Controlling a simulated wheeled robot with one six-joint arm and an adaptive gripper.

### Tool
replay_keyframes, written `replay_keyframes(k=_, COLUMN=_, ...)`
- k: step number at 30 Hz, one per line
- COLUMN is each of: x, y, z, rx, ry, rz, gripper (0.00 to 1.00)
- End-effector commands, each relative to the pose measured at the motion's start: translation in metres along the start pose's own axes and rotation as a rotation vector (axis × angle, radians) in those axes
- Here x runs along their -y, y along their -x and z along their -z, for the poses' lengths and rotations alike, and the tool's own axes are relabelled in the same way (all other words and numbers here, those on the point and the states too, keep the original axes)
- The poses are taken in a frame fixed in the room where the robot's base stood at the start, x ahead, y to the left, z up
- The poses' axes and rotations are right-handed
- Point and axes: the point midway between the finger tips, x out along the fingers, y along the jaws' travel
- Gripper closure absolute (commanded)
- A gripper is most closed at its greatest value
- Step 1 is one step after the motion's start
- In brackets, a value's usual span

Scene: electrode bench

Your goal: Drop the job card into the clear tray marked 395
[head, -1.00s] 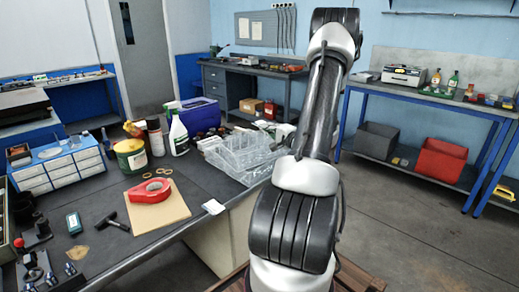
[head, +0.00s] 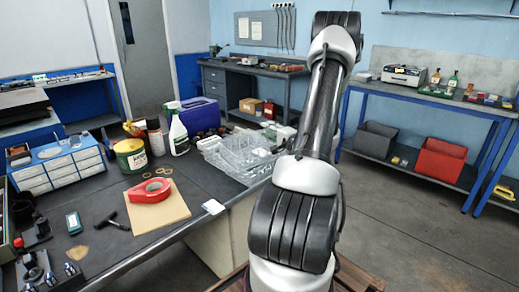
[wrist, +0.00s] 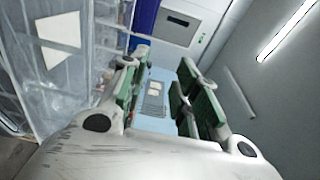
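In the wrist view a clear tray wall (wrist: 85,75) with a blank-looking white label fills the left side, close beside my gripper. My gripper (wrist: 158,100) has green-padded fingers spread apart, with nothing visible between them.
A green-labelled can (head: 130,156), a spray bottle (head: 178,134) and a blue-purple box (head: 199,114) stand behind. A black T-handled tool (head: 112,221) lies left of the board. Open floor is at right.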

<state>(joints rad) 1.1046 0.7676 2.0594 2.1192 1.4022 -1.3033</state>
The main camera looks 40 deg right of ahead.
Motion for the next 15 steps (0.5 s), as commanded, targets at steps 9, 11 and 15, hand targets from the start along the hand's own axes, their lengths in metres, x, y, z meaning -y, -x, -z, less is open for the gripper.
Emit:
replay_keyframes(k=9, x=0.0, y=0.066, z=0.001, rx=-0.004, ry=-0.002, rz=0.0, gripper=0.7)
replay_keyframes(k=11, x=0.0, y=0.078, z=0.001, rx=-0.004, ry=-0.001, rz=-0.001, gripper=0.7)
replay_keyframes(k=15, x=0.0, y=0.101, z=0.001, rx=-0.003, ry=-0.001, rz=0.0, gripper=0.7)
